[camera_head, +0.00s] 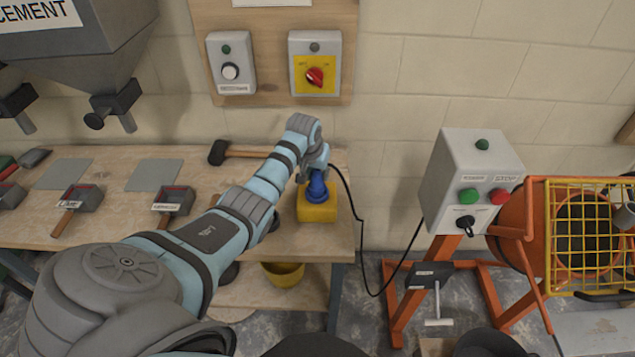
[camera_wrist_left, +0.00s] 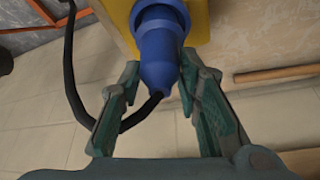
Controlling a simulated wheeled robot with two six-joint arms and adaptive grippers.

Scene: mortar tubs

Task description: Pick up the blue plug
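The blue plug (camera_head: 317,187) sits upright in a yellow block (camera_head: 318,212) at the right end of the workbench. A black cable runs from the plug. In the left wrist view the plug (camera_wrist_left: 158,50) points towards my palm, its wide end at the yellow block (camera_wrist_left: 198,22). My left gripper (camera_head: 316,176) is over the plug from above. In the wrist view its fingers (camera_wrist_left: 160,82) are apart, one on each side of the plug and very close to it; firm contact cannot be made out. My right gripper is not in view.
A grey control box (camera_head: 470,180) on an orange stand and a caged mixer (camera_head: 590,240) stand to the right. The cable hangs off the bench's right edge towards the box.

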